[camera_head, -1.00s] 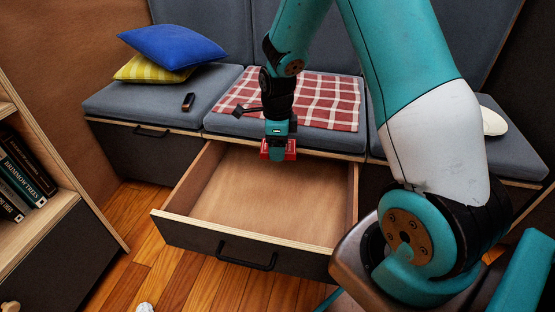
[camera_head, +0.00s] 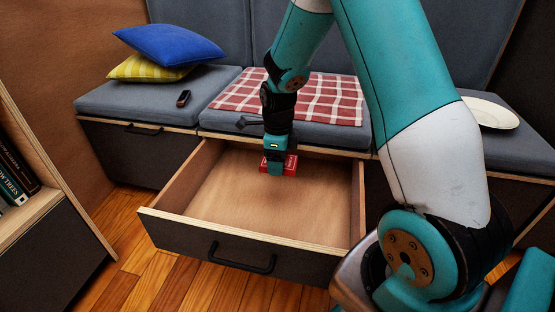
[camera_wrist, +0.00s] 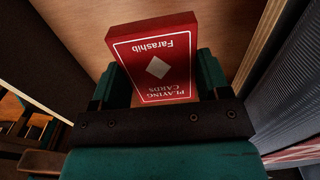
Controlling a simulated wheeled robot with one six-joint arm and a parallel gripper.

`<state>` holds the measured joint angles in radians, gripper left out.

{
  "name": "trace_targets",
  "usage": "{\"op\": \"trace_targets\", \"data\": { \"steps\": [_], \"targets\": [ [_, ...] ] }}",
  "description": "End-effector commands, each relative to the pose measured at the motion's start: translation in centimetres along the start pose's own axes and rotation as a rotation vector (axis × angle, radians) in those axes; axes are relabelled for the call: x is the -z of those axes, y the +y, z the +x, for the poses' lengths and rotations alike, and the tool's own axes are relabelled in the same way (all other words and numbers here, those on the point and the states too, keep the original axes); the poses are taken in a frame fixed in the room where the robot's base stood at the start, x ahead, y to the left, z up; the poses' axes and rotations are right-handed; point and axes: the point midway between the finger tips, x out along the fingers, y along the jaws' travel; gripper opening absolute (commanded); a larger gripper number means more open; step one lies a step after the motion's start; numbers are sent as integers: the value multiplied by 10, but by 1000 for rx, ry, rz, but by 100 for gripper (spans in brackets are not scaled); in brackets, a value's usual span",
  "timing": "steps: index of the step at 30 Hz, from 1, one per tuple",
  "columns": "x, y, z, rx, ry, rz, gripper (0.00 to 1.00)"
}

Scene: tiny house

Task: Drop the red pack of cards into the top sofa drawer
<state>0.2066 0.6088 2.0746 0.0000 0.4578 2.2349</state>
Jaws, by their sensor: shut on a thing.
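The red pack of cards (camera_head: 289,165) is held between the fingers of my gripper (camera_head: 274,167), which is shut on it. In the wrist view the pack (camera_wrist: 157,62) shows its red face with a white diamond, between the teal fingers of my gripper (camera_wrist: 160,85). The sofa drawer (camera_head: 225,222) is pulled open and looks empty, with a wooden inside and a dark front with a black handle. My gripper and the pack are over the back part of the drawer. The gap between the pack and the drawer floor is hard to judge.
The grey sofa seat (camera_head: 210,80) rises behind the drawer, with a red checked cloth (camera_head: 330,97) on it. A bookshelf (camera_head: 45,205) stands at left.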

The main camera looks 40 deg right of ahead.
Motion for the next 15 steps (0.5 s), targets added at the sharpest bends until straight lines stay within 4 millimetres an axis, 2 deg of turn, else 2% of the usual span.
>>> {"op": "trace_targets", "data": {
  "steps": [4, 5, 8, 15],
  "targets": [
    [0, 0, -1, 0, 0, 0, 44],
    [0, 0, -1, 0, 0, 0, 74],
    [0, 0, -1, 0, 0, 0, 97],
    [0, 0, -1, 0, 0, 0, 99]
  ]
}}
